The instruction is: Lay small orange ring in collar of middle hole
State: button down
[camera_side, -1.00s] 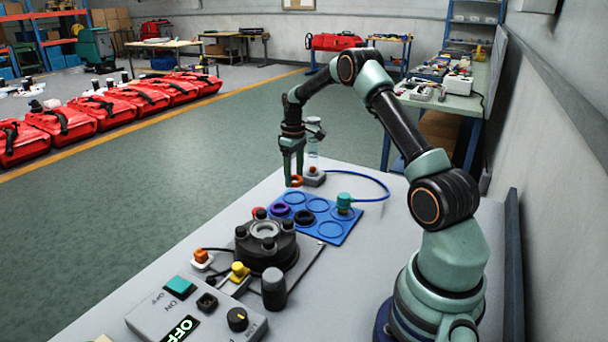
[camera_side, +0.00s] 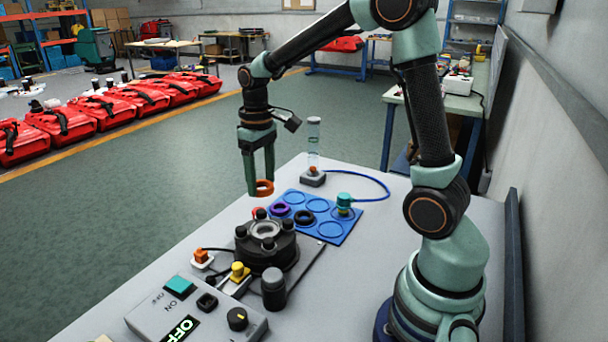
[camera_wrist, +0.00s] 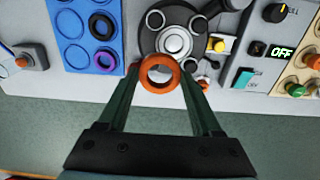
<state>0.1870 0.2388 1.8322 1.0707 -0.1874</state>
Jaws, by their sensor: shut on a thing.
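The small orange ring (camera_side: 265,193) hangs in the air between the fingers of my gripper (camera_side: 260,187), which is shut on it. In the wrist view the ring (camera_wrist: 160,89) is seen from above, gripped at its two sides. The dark round housing (camera_side: 266,252) stands on the bench with several raised black posts around a pale central collar (camera_side: 265,229). The ring is above and behind the housing in the side view, apart from it. In the wrist view the collar (camera_wrist: 173,42) lies just beyond the ring, partly covered by it.
A blue tray (camera_side: 338,234) with round recesses holds a purple ring (camera_side: 280,208) and a black ring (camera_side: 304,217). A control box (camera_side: 205,322) reads OFF. A clear cylinder (camera_side: 314,145) stands at the back.

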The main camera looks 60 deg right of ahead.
jog(key=shift+s+a+f, duration=0.3)
jog(key=shift+a+f, duration=0.1)
jog(key=shift+f, duration=0.5)
jog(key=shift+s+a+f, duration=0.35)
jog(key=shift+a+f, duration=0.1)
jog(key=shift+f, duration=0.4)
jog(key=shift+s+a+f, duration=0.3)
jog(key=shift+a+f, duration=0.1)
jog(key=shift+f, duration=0.5)
jog(key=shift+f, duration=1.45)
dwell(0.8)
grip_release()
dwell(0.6)
notch_tip(320, 180, up, 7)
dwell(1.0)
